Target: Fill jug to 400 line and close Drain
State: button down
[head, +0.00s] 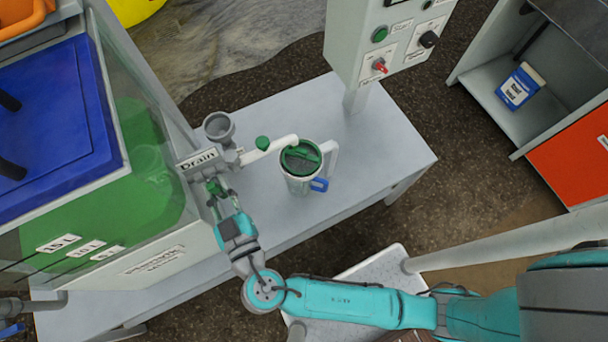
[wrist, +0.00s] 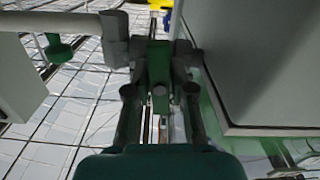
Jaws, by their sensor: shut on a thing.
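The clear jug (head: 302,184) stands upright on the grey bench with its mouth under the end of the white spout pipe (head: 284,142). Green shows inside it, but its scale lines and level are too small to read. The Drain label (head: 198,160) is on the corner of the tank, beside grey pipe fittings. My gripper (head: 213,190) is just below this label. In the wrist view, my gripper (wrist: 158,90) is shut on a green handle (wrist: 158,66) between its fingers. A second green handle (head: 262,143) sits on the spout pipe and also shows in the wrist view (wrist: 58,48).
The clear tank (head: 140,185) with green liquid and a blue lid (head: 55,115) stands close left of my gripper. A grey control box (head: 385,45) rises behind the jug. The bench (head: 395,150) is clear right of the jug. A grey funnel-like cup (head: 218,127) stands near the label.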

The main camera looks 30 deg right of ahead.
jog(key=n, duration=0.5)
jog(key=shift+n, duration=0.3)
jog(key=n, duration=0.4)
dwell(3.1)
jog(key=m, duration=0.5)
jog(key=shift+m, duration=0.8)
dwell(1.3)
jog(key=m, duration=0.5)
jog(key=c, duration=1)
grip_release()
jog(key=shift+o, duration=0.2)
